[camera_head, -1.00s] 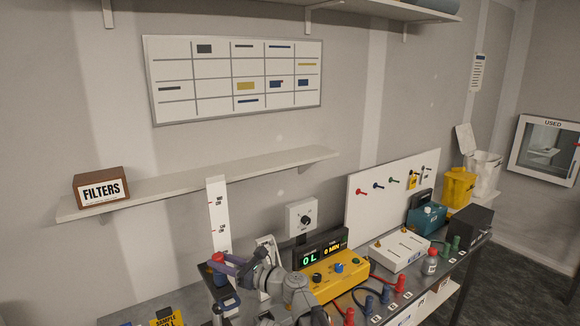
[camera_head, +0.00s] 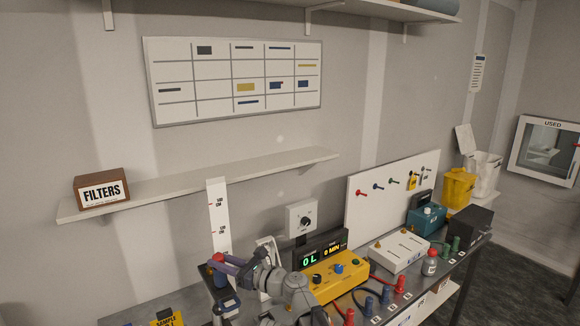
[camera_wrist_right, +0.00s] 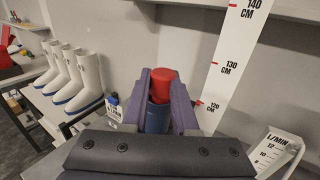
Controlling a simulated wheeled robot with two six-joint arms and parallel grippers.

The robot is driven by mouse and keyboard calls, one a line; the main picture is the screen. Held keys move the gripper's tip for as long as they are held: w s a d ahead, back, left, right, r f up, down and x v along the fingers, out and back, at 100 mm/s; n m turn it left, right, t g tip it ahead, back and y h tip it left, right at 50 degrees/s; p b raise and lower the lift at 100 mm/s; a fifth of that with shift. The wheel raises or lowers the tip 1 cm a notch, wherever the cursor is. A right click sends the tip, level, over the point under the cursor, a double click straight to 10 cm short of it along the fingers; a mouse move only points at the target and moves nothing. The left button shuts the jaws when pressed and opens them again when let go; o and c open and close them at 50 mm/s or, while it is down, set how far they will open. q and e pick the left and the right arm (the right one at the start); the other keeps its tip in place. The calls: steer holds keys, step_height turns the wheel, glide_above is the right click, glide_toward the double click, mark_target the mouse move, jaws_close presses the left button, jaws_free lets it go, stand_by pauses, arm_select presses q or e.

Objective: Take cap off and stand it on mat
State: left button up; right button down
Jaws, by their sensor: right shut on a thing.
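A red cap (camera_wrist_right: 164,82) sits between the purple fingers of my right gripper (camera_wrist_right: 162,78) in the right wrist view. A blue cylinder (camera_wrist_right: 157,118) shows directly below the cap, and I cannot tell whether the two are joined or apart. My right gripper (camera_head: 222,265) also shows at the lower left of the head view, shut, with a bit of red (camera_head: 217,257) at its fingertips. My left gripper is not in view. I cannot make out the mat.
A white height scale (camera_head: 217,215) stands close behind my right gripper. A yellow meter box (camera_head: 338,280) with a lit display is to its right, with cables and plugs beyond. White boots (camera_wrist_right: 75,75) stand at left in the wrist view. A shelf with a FILTERS box (camera_head: 101,190) is above.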

mark_target(221, 258)
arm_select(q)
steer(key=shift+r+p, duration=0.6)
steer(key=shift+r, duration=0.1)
arm_select(e)
steer(key=shift+r, duration=0.7)
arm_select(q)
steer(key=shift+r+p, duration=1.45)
arm_select(e)
steer(key=shift+r, duration=1.4)
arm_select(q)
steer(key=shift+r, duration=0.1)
arm_select(e)
steer(key=shift+r, duration=0.1)
